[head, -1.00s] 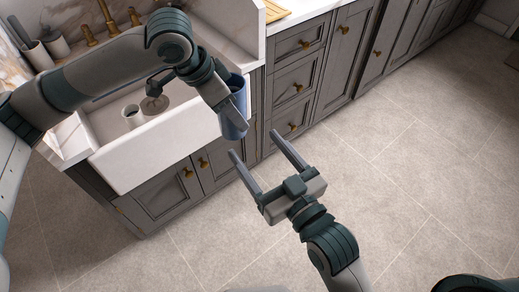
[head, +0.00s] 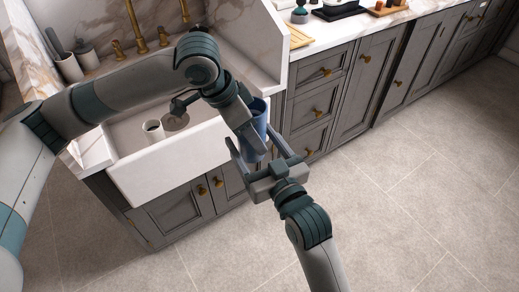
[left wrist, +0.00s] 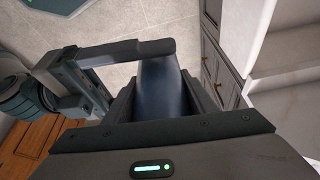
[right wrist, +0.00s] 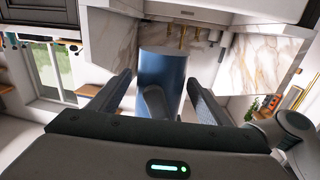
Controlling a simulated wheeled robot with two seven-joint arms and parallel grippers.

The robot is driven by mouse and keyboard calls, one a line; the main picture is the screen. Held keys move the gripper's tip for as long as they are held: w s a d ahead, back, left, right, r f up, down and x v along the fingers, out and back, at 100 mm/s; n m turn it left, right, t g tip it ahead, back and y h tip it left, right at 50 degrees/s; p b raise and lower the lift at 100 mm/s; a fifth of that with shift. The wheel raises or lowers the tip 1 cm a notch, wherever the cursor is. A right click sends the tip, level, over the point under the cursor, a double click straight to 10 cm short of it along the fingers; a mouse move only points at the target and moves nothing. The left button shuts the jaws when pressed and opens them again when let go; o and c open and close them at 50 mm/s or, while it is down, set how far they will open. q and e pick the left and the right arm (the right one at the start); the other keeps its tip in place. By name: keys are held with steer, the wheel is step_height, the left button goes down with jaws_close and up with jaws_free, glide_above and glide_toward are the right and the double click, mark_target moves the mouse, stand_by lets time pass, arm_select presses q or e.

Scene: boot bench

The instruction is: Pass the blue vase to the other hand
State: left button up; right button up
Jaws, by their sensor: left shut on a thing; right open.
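The blue vase (head: 257,118) is held in the air in front of the sink, in the head view. My left gripper (head: 250,138) is shut on it. The vase also shows between the left fingers in the left wrist view (left wrist: 158,88). My right gripper (head: 259,150) is open, its two fingers reaching to either side of the vase's lower part. In the right wrist view the vase (right wrist: 162,72) stands between the open right fingers, with a gap on each side. A left finger covers part of the vase there.
The white sink (head: 170,165) is behind and left of the vase, with a white cup (head: 153,130) in it. Grey cabinets (head: 335,85) with brass knobs run to the right. The floor (head: 400,200) at right is clear.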

steer(key=shift+w+a, duration=0.15)
steer(key=shift+w, duration=0.15)
steer(key=c, duration=1.4)
arm_select(q)
steer(key=o, duration=1.3)
arm_select(e)
steer(key=shift+o, duration=0.2)
steer(key=shift+r, duration=0.1)
arm_select(q)
steer(key=shift+o, duration=0.2)
steer(key=shift+r, duration=0.15)
steer(key=v, duration=1.1)
steer(key=shift+a+r, duration=0.2)
steer(key=shift+r, duration=0.1)
